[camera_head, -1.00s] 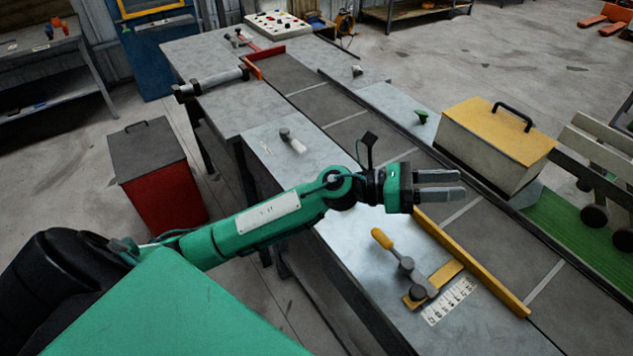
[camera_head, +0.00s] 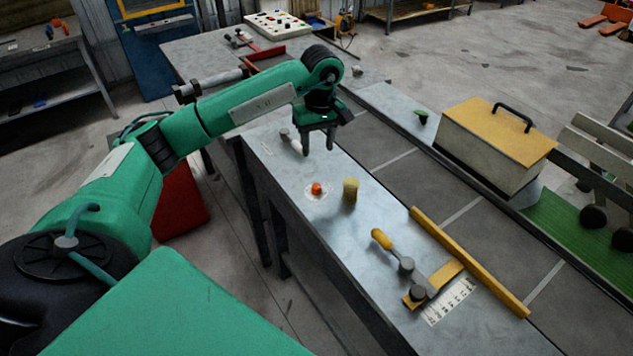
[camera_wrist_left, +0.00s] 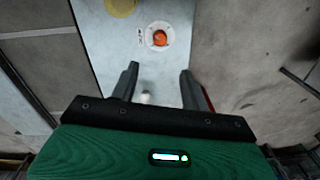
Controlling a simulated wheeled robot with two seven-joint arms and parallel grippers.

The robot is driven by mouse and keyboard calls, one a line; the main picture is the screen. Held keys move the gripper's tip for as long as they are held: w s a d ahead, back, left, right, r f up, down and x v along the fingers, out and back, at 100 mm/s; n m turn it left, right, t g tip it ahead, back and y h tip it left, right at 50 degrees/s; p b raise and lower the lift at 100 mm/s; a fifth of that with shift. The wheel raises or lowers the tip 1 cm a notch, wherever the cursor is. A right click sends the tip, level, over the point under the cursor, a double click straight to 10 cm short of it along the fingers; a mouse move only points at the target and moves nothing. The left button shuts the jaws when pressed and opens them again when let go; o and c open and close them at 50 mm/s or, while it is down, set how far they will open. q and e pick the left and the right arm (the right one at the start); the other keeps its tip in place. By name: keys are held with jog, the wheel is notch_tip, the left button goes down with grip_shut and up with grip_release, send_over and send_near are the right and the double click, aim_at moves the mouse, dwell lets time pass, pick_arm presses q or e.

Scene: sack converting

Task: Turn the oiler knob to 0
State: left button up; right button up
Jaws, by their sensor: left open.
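An orange-red knob (camera_head: 316,188) sits on a round white dial on the grey metal table. In the left wrist view the orange knob (camera_wrist_left: 160,38) shows ahead of the fingertips, with small dark marks beside the dial that are too small to read. I cannot tell which number it points to. My left gripper (camera_head: 319,149) points down above the table, behind the knob in the head view. It is open and empty, apart from the knob; its spread fingers (camera_wrist_left: 160,70) show in the wrist view. My right gripper is not in view.
A yellow cylinder (camera_head: 350,190) stands close right of the knob. A grey lever fitting (camera_head: 288,139) is beside my left gripper. A yellow-handled lever (camera_head: 382,239) with a printed scale (camera_head: 448,302) lies nearer. A yellow rail (camera_head: 470,262) edges the dark conveyor.

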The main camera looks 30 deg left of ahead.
aim_at(316, 186)
pick_arm(q)
jog(key=f+p, duration=0.1)
jog(key=f, duration=0.3)
jog(key=f+p, duration=0.2)
jog(key=f, duration=0.2)
jog(key=f+p, duration=0.2)
jog(key=f, duration=0.2)
jog(key=shift+s+f, duration=0.25)
jog(key=shift+f, duration=0.45)
jog(key=shift+c, duration=0.3)
jog(key=c, duration=0.9)
